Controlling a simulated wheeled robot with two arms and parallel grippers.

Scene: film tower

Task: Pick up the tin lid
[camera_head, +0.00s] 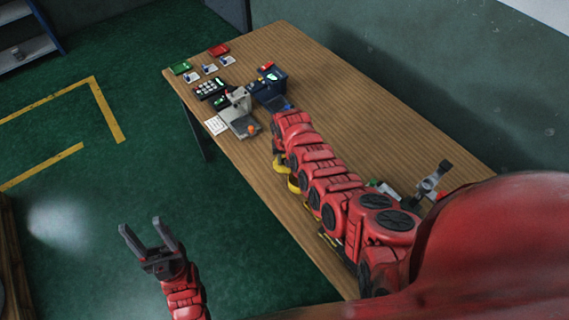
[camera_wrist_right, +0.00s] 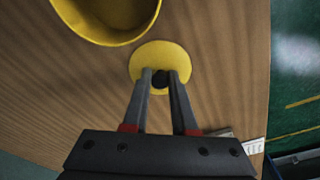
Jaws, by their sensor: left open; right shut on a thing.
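The tin lid (camera_wrist_right: 163,62) is a round yellow disc with a dark knob in its middle, seen in the right wrist view. My right gripper (camera_wrist_right: 161,78) is shut on the lid's knob. I cannot tell whether the lid touches the table or is just above it. The yellow tin (camera_wrist_right: 108,12), open at the top, stands beside the lid. In the head view the lid (camera_head: 281,166) and tin (camera_head: 294,184) show partly at the left edge of my right arm, which hides the right gripper. My left gripper (camera_head: 148,229) is open and empty above the green floor.
The wooden table (camera_head: 335,100) carries several devices at its far end: a grey machine (camera_head: 240,102), a dark blue device (camera_head: 270,88), a keypad (camera_head: 210,88) and small cards. A grey tool (camera_head: 433,180) stands at the near right.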

